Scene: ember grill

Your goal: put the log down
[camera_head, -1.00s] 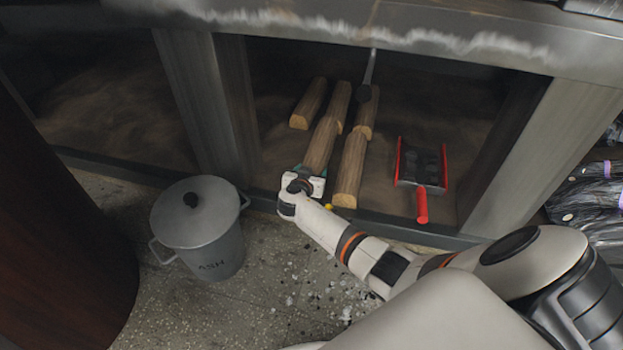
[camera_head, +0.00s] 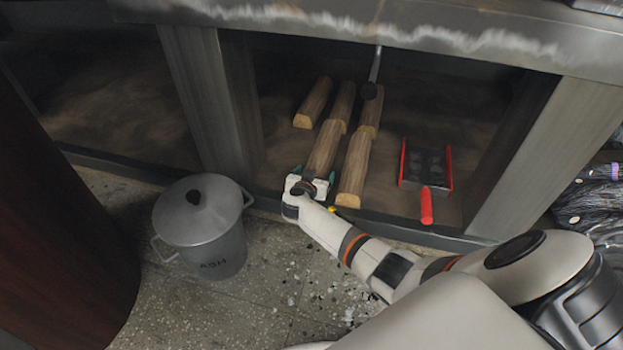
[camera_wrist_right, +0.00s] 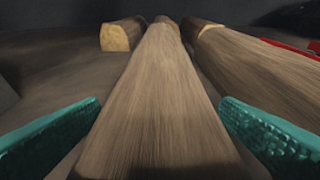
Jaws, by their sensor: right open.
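A split log (camera_head: 323,150) lies on the floor of the bay under the grill counter, in line with another log behind it. My right gripper (camera_head: 315,179) is at the near end of this log. In the right wrist view the log (camera_wrist_right: 160,105) runs between the two green fingers (camera_wrist_right: 160,135), with a gap on each side. The gripper is open and not holding it. Further logs lie beside it: one at the back left (camera_head: 312,103), one behind (camera_head: 343,101), and two in the row to the right (camera_head: 354,170). My left gripper is not in view.
A red-sided dustpan (camera_head: 426,172) with dark contents lies to the right of the logs. A grey lidded ash bin (camera_head: 203,235) stands at the left. Posts (camera_head: 207,100) flank the bay, and a low sill (camera_head: 385,222) runs along its front.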

